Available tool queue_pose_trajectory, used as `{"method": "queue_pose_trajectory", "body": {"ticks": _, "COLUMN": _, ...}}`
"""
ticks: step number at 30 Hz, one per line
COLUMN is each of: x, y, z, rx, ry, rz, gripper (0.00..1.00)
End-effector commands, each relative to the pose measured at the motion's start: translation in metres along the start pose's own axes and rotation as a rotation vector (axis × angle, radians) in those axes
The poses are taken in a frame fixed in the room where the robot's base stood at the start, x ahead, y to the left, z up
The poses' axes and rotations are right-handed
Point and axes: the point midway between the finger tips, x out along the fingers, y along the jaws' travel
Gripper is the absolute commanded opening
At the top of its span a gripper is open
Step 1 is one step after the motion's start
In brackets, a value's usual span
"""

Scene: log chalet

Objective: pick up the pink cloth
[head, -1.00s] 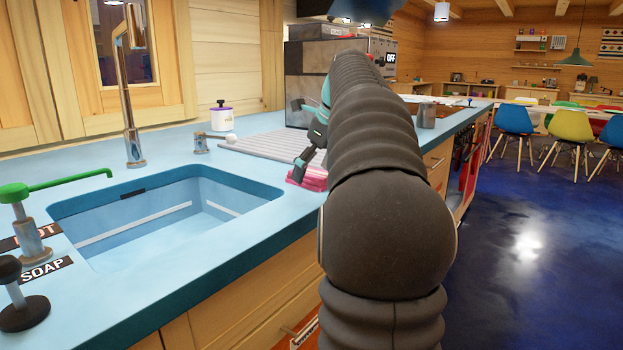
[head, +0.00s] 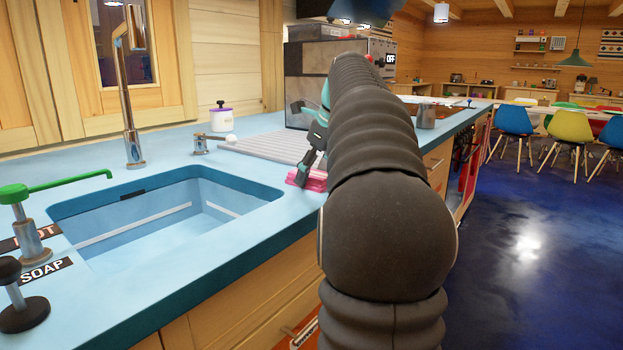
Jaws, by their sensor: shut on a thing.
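The pink cloth (head: 294,181) lies on the blue counter just right of the sink, near the counter's front edge. My gripper (head: 304,178) points down at it, and the visible finger touches the cloth. The gripper is shut on the cloth. My arm covers the right part of the cloth and much of the gripper, so the other finger is hidden. I cannot tell whether the cloth is lifted off the counter.
The blue sink (head: 165,222) is left of the cloth. A grey ribbed drainboard (head: 262,147) lies behind it. A metal faucet (head: 131,100), a white pot with a purple lid (head: 221,118) and a metal cup (head: 427,115) stand on the counter (head: 262,225).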

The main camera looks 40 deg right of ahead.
Motion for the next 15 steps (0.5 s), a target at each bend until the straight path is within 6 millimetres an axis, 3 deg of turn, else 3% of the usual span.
{"method": "queue_pose_trajectory", "body": {"ticks": 8, "x": -0.004, "y": 0.0, "z": 0.002, "rx": 0.0, "ry": 0.001, "rz": 0.001, "gripper": 0.53}}
{"method": "queue_pose_trajectory", "body": {"ticks": 15, "x": -0.027, "y": -0.001, "z": 0.012, "rx": -0.001, "ry": 0.0, "rz": -0.001, "gripper": 0.53}}
